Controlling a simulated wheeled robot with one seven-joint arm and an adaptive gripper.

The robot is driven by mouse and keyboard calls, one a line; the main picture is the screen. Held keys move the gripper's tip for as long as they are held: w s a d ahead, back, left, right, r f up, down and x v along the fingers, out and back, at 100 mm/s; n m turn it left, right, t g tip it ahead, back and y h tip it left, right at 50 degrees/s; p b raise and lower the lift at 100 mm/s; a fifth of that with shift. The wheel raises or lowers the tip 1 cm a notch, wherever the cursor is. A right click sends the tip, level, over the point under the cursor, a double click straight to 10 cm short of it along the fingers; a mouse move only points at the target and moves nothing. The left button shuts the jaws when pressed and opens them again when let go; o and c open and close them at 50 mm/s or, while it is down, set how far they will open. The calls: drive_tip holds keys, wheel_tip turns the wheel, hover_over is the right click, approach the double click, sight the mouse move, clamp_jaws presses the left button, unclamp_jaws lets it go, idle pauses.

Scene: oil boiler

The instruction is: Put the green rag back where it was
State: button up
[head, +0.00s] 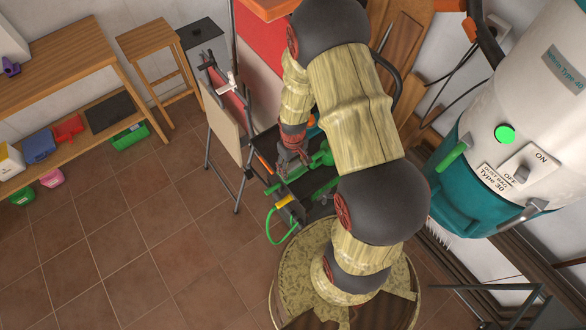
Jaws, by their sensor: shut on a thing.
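My gripper (287,167) reaches down over a dark tray-like surface in the middle of the head view, at the end of my arm. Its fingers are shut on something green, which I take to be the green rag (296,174). Only a small part of it shows by the fingertips. Other green pieces lie close by, so the rag's outline is hard to tell. I cannot tell whether the rag touches the surface below.
A green object (322,156) and an orange-handled tool (284,201) are near my gripper. A green hose loop (279,229) hangs at the front. A folding stand (224,123) is left. A large white and teal machine (510,130) is right.

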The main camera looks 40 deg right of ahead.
drive_tip(key=shift+f, duration=0.9)
drive_tip(key=shift+f, duration=0.25)
drive_tip(key=o, duration=1)
drive_tip(key=shift+r, duration=0.1)
